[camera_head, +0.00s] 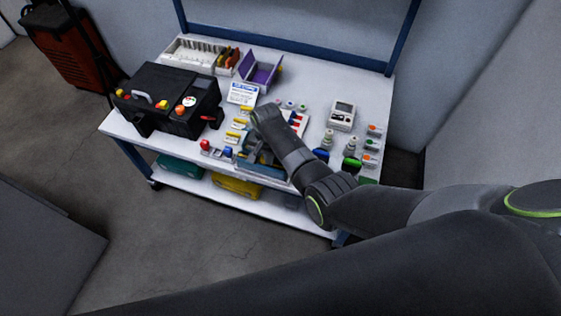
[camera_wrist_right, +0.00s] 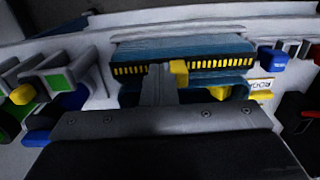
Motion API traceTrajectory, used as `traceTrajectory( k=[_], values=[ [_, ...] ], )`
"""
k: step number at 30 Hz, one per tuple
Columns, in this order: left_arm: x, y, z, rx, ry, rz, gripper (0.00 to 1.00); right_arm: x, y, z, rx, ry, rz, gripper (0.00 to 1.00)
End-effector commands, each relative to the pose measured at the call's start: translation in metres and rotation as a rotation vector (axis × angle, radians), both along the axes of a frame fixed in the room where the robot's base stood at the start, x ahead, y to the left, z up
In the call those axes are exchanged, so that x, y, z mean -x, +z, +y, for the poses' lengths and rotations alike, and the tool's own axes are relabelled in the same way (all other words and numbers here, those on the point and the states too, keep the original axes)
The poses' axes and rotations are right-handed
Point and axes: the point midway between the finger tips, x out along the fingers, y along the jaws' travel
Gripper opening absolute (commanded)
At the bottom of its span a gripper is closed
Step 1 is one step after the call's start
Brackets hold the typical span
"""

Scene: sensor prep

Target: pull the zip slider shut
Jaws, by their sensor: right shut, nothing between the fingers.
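A blue zip pouch (camera_wrist_right: 205,54) with a row of yellow teeth lies across the middle of the right wrist view. In the head view the pouch (camera_head: 258,166) is near the table's front edge, partly hidden by my right arm. The yellow zip slider (camera_wrist_right: 179,70) sits on the row of teeth. My right gripper (camera_wrist_right: 157,76) is shut and empty, its tips just left of the slider in the wrist view; I cannot tell if they touch it. In the head view this gripper (camera_head: 252,146) is mostly hidden behind my arm. My left gripper is not in view.
A black toolbox (camera_head: 165,98) stands on the table's left. A red knob (camera_head: 205,145) and a blue knob (camera_head: 228,151) are left of the pouch. Bottles with blue and green bases (camera_head: 350,160) are to its right. A white meter (camera_head: 342,115) stands behind them.

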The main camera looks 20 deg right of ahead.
Motion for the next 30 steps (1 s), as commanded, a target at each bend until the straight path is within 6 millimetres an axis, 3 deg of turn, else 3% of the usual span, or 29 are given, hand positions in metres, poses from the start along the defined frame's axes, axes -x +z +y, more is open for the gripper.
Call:
traceTrajectory(
  k=[30],
  values=[
    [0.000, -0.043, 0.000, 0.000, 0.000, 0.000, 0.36, -0.029, -0.002, 0.043, 0.000, 0.001, -0.001, 0.00]
  ],
)
